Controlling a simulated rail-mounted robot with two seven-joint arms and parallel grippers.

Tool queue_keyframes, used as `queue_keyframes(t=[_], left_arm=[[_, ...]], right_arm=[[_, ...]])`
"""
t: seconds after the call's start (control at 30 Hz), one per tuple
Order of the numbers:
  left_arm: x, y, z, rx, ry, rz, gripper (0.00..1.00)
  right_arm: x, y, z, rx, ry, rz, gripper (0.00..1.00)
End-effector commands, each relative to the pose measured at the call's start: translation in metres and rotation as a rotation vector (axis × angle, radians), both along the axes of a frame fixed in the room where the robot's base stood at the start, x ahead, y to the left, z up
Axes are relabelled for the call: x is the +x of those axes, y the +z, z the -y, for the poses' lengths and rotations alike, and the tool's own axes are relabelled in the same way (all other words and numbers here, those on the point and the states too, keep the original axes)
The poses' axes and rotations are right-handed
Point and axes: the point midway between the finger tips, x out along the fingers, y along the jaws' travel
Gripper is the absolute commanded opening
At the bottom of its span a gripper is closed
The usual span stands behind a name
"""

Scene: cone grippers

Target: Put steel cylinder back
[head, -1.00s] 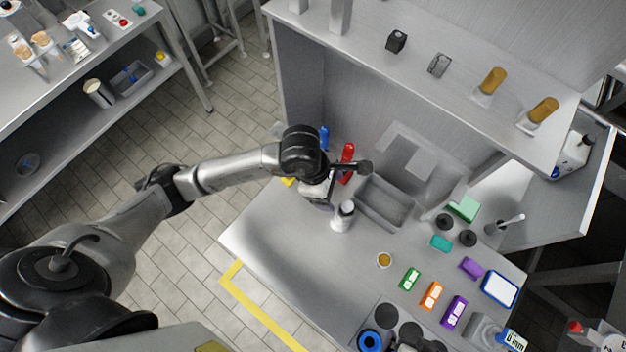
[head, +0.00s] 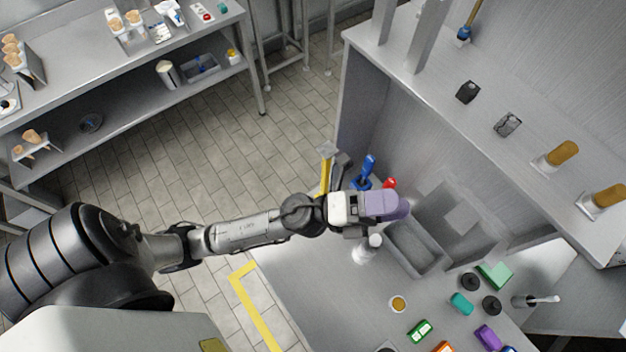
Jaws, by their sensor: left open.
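A pale metallic cylinder (head: 366,250) stands upright on the worktop (head: 310,290), to the left of a grey tray. It looks like the steel cylinder, but I cannot be sure at this size. My left gripper (head: 362,230) is open and just above the cylinder's top in the picture. I cannot tell whether the fingers touch it. The wrist with its lavender cap hides part of the tray and the red item. My right gripper is not in view.
The grey tray (head: 418,258) is right of the cylinder. Behind the wrist stand a blue item (head: 368,167), a red item (head: 390,183) and a yellow one (head: 325,176). A shelf (head: 480,130) overhangs the back. The front-left worktop is clear.

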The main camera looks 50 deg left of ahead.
Motion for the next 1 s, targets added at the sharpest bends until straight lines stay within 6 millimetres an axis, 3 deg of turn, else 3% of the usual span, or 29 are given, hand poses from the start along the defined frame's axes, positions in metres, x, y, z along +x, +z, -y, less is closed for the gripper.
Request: queue_keyframes(t=[0.13, 0.2, 0.27, 0.4, 0.5, 0.63, 0.8, 0.87, 1.0], left_arm=[[0.017, -0.029, -0.064, -0.386, 0.241, -0.362, 0.76], [0.017, -0.056, -0.091, -0.544, 0.355, -0.548, 0.76], [0.011, -0.085, -0.111, -0.667, 0.453, -0.716, 0.76], [-0.024, -0.158, -0.140, -0.896, 0.671, -1.112, 0.76], [-0.061, -0.201, -0.146, -1.002, 0.803, -1.377, 0.76], [-0.110, -0.237, -0.144, -1.076, 0.935, -1.661, 0.76], [-0.155, -0.257, -0.137, -1.103, 1.037, -1.901, 0.76], [-0.165, -0.260, -0.135, -1.104, 1.056, -1.949, 0.81], [-0.175, -0.263, -0.133, -1.103, 1.077, -2.001, 0.81]], right_arm=[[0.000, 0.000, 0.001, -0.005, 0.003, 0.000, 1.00], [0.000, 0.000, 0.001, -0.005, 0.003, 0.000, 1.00], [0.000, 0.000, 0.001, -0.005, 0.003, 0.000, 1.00], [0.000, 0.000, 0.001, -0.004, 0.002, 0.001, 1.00], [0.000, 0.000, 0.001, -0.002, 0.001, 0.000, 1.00], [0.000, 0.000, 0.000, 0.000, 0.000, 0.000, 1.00], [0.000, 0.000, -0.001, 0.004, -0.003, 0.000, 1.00], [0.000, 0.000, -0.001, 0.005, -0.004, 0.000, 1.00], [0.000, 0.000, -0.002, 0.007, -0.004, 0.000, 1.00]])
